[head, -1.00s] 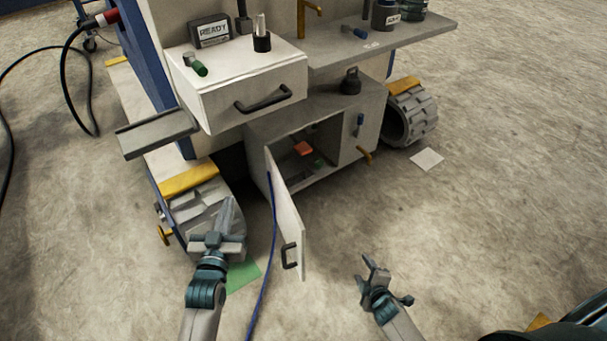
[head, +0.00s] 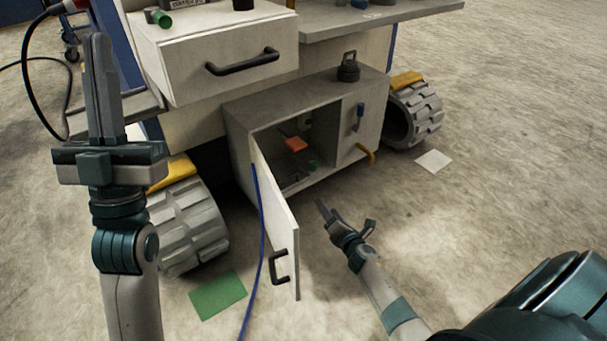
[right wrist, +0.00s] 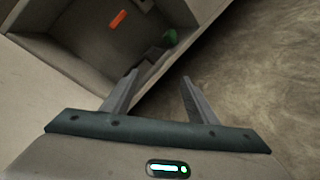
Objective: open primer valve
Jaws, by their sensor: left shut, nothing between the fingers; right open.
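I cannot tell for sure which part is the primer valve. The open cabinet (head: 228,125) holds a small orange-red part (head: 296,144) and a small green part (head: 312,164); both also show in the right wrist view, the orange part (right wrist: 118,19) at the top and the green part (right wrist: 170,38) beyond the fingers. A blue lever (head: 360,115) and a yellow spout (head: 366,153) are on the cabinet's right front panel. My right gripper (head: 345,214) is open and empty, in front of the cabinet opening. My left gripper (head: 97,40) is shut, empty and raised at the left.
The cabinet door (head: 276,215) stands open toward me, with a blue cable (head: 262,245) beside it. Wheels (head: 187,225) flank the cabinet. Green paper (head: 218,295) and white paper (head: 434,161) lie on the floor. The floor at right is open.

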